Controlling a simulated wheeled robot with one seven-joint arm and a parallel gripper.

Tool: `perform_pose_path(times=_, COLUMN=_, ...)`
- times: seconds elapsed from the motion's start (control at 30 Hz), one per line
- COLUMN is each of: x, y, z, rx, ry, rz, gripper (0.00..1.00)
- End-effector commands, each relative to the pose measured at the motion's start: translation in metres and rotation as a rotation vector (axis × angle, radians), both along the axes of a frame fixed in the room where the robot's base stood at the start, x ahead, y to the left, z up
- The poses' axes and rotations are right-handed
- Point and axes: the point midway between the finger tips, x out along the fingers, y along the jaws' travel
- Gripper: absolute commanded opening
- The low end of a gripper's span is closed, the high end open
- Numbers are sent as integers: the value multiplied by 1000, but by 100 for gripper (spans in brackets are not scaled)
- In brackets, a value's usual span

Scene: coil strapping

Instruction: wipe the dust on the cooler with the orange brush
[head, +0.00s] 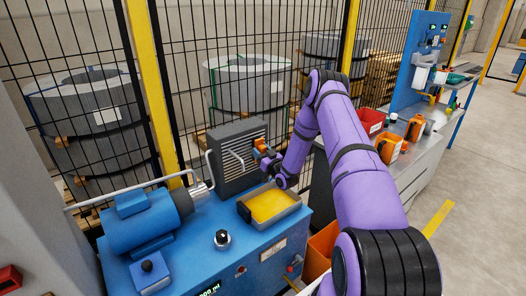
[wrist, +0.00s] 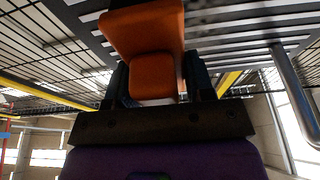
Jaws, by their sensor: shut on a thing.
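The cooler (head: 228,163) is a dark grey finned block standing at the back of the blue power unit, and its slats (wrist: 235,48) fill the upper wrist view. My gripper (head: 270,161) is at the right part of the cooler's front. It is shut on the orange brush (head: 262,147), whose orange handle also shows between the fingers in the wrist view (wrist: 150,60). The brush head is close to the slats; I cannot tell whether it touches them. I cannot make out the dust in either view.
The blue power unit (head: 225,266) carries a blue motor (head: 140,222), a tray with a yellow surface (head: 270,206) and a black knob (head: 222,238). A metal pipe (wrist: 293,95) runs beside the cooler. Wire fencing (head: 190,70) stands behind.

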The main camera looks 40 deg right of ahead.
Motion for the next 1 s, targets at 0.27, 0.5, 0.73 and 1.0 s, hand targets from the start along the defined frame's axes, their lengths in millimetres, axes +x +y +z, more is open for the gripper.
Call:
perform_pose_path(times=0.27, x=1, y=22, z=0, rx=1, ry=-1, rz=1, gripper=26)
perform_pose_path(times=0.5, x=2, y=34, z=1, rx=0, ry=-1, rz=0, gripper=26)
perform_pose_path(times=0.73, x=2, y=43, z=0, rx=1, ry=-1, rz=1, gripper=26)
perform_pose_path(times=1.0, x=2, y=65, z=1, rx=0, ry=-2, rz=2, gripper=26)
